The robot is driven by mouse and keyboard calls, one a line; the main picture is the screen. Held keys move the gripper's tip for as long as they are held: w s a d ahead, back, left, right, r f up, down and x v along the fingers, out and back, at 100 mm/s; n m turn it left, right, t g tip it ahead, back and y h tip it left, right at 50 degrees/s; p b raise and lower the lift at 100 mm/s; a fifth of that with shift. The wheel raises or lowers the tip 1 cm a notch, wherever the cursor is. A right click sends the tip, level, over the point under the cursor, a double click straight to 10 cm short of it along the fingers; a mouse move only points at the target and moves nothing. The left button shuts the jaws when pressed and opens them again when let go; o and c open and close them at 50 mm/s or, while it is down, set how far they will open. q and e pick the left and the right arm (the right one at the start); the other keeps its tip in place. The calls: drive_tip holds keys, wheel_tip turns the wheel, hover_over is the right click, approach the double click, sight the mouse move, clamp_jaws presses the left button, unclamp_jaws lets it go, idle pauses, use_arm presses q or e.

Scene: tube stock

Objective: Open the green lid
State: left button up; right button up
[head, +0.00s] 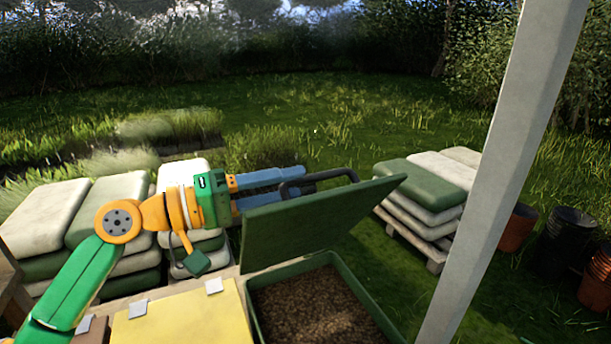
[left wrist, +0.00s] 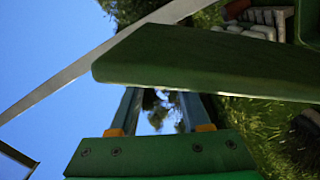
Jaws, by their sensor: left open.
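The green lid (head: 310,228) stands raised and tilted at the back of a green bin (head: 365,290), whose brown, grainy contents show. A dark handle (head: 340,175) is at the lid's upper side. My left gripper (head: 300,184) is open behind the lid's upper edge, with its blue-grey fingers close to the handle. The lid hides part of the fingers, so I cannot tell whether they touch it. In the left wrist view the lid (left wrist: 205,62) crosses in front of the fingers (left wrist: 160,95) and covers their tips. My right gripper is not in view.
A yellow lid (head: 180,315) with pale hinges lies left of the bin. Stacked sacks stand behind left (head: 110,205) and at right on a pallet (head: 430,185). A grey post (head: 500,170) rises at right. Pots (head: 565,240) stand beyond it.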

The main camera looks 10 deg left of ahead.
sight(341, 171)
use_arm(q)
drive_tip(key=p+x, duration=0.1)
drive_tip(key=x, duration=0.4)
drive_tip(key=shift+w+a, duration=0.1)
drive_tip(key=shift+a, duration=0.15)
clamp_jaws()
drive_tip(key=shift+a, duration=0.1)
idle(0.9)
